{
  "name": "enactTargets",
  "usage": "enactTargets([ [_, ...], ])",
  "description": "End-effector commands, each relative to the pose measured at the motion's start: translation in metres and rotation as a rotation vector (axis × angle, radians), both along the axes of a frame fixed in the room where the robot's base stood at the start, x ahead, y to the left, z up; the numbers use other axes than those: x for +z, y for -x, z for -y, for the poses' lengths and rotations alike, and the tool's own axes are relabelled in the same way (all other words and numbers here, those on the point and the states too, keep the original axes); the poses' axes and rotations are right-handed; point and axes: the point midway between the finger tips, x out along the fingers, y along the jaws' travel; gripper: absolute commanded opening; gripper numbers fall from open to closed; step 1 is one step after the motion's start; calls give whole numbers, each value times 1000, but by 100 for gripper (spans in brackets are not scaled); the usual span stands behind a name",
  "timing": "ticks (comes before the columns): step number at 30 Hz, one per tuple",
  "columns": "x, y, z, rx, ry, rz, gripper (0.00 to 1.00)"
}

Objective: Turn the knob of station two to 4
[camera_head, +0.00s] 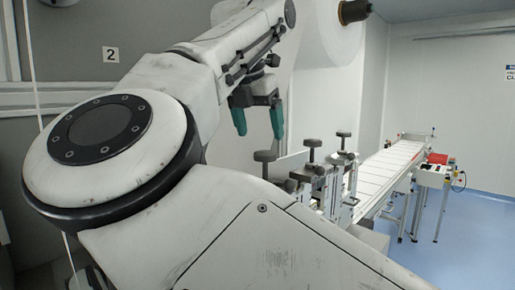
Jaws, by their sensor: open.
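My gripper (257,120) has two teal fingertips that point down and stand apart, with nothing between them. A sign with the number 2 (110,54) is on the grey wall panel at the upper left. Several dark round knobs on upright posts stand below and to the right of my gripper: a left one (265,156), a middle one (312,143) and a right one (343,134). My gripper is above the left knob and apart from it. I cannot tell which knob belongs to station two, and no dial numbers are readable. My arm hides much of the lower left.
A large white roll (337,30) hangs behind my gripper. A long white conveyor (390,165) runs to the back right, with a small table bearing a red item (437,158) beside it. The blue floor (470,240) at right is clear.

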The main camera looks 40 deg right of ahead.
Motion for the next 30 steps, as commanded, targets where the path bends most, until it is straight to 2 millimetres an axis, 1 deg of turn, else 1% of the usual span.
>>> enactTargets([
  [1,-10,0,4,-3,1,-2,84],
  [3,-20,-2,8,-4,0,-2,84],
  [9,-45,-5,18,-1,1,-2,84],
  [15,-53,-6,22,-1,2,0,84],
  [22,-54,-6,22,-1,2,0,84],
  [23,-54,-6,22,-1,2,0,83],
  [30,-54,-6,22,-1,2,0,60],
])
